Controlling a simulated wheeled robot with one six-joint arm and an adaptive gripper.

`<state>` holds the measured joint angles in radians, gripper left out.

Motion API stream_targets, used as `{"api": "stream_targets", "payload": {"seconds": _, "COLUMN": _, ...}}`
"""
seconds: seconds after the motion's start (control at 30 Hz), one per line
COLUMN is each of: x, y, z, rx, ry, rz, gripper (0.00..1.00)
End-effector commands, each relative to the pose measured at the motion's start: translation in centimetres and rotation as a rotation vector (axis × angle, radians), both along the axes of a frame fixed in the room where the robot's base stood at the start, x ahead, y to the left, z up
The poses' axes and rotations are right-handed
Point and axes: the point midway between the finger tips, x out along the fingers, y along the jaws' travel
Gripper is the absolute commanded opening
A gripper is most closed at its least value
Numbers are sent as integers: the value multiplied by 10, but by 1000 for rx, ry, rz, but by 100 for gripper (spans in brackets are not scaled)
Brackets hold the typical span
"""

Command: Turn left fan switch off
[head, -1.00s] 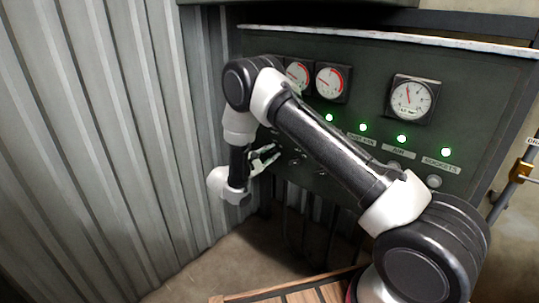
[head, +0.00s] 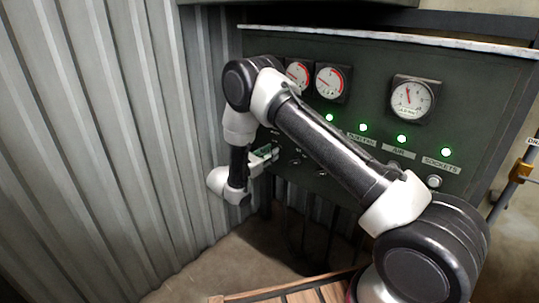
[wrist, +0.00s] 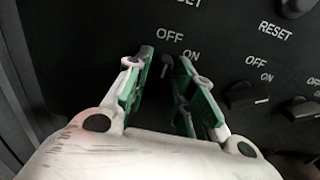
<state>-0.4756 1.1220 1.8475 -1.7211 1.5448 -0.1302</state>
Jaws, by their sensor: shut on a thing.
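The left fan switch (wrist: 166,66) is a small dark lever on the dark panel, in the wrist view below its OFF label and left of its ON label. My gripper (wrist: 167,62) has its two green-lined fingers on either side of this switch and is shut on it. The lever is partly hidden in shadow between the fingers, so I cannot tell which way it points. In the head view my gripper (head: 268,153) is at the panel's lower left, and its fingers and the wrist hide the switch.
The panel (head: 465,95) carries dials, several lit green lamps and labels. Another switch (wrist: 246,97) and a further dark knob (wrist: 300,110) lie close to the right of my fingers. A corrugated metal wall (head: 110,130) stands to the left.

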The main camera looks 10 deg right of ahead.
Motion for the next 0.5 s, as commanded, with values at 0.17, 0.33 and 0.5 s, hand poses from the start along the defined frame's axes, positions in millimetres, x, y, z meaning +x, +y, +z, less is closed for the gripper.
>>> {"api": "stream_targets", "payload": {"seconds": 0.17, "x": 0, "y": 0, "z": -1, "rx": -24, "ry": 35, "rz": 0, "gripper": 0}}
{"api": "stream_targets", "payload": {"seconds": 0.33, "x": 0, "y": 0, "z": 0, "rx": -33, "ry": 45, "rz": 0, "gripper": 0}}
{"api": "stream_targets", "payload": {"seconds": 0.5, "x": 0, "y": 0, "z": 0, "rx": -33, "ry": 45, "rz": -1, "gripper": 0}}
